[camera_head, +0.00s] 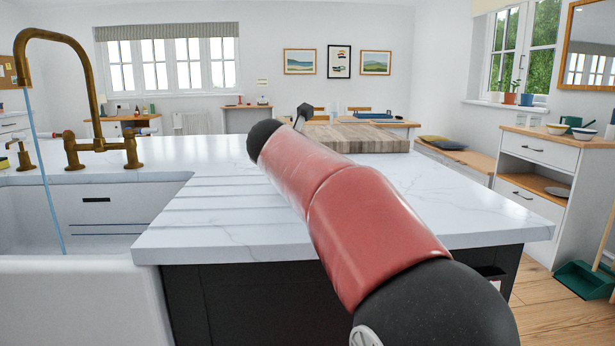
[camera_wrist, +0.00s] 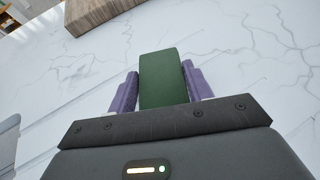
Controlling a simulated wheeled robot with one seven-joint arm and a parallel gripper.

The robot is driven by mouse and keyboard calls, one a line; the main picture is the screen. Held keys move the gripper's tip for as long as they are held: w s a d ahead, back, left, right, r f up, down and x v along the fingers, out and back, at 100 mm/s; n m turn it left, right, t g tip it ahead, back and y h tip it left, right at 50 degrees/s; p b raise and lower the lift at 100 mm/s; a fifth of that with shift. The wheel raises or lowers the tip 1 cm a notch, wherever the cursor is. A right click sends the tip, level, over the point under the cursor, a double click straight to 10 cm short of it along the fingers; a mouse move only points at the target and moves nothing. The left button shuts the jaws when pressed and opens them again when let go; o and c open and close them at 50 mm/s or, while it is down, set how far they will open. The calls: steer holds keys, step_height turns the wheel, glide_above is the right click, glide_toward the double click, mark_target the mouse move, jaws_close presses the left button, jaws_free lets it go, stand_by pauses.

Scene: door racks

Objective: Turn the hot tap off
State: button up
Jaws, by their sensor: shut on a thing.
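The brass tap (camera_head: 88,88) stands at the sink's back edge at the left of the head view. A thin stream of water (camera_head: 48,190) runs from its spout into the white sink (camera_head: 85,285). It has a handle at the right (camera_head: 131,152) and one at the left (camera_head: 24,155); I cannot tell which is hot. My gripper (camera_wrist: 160,85) is over the marble worktop in the wrist view, its purple fingers shut on a green block (camera_wrist: 162,80). My gripper is well to the right of the tap. In the head view my red arm mostly hides it.
The white marble worktop (camera_head: 200,225) with drain grooves lies right of the sink. A wooden board (camera_head: 355,138) sits farther back on it; a wooden edge also shows at the wrist view's top (camera_wrist: 95,12). The worktop between the sink and my arm is clear.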

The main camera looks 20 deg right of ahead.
steer(key=shift+w+d+f, duration=0.1)
steer(key=shift+f, duration=0.7)
steer(key=shift+r, duration=0.2)
steer(key=shift+f, duration=0.2)
steer(key=o, duration=1)
steer(key=shift+c, duration=0.2)
steer(key=shift+r, duration=0.15)
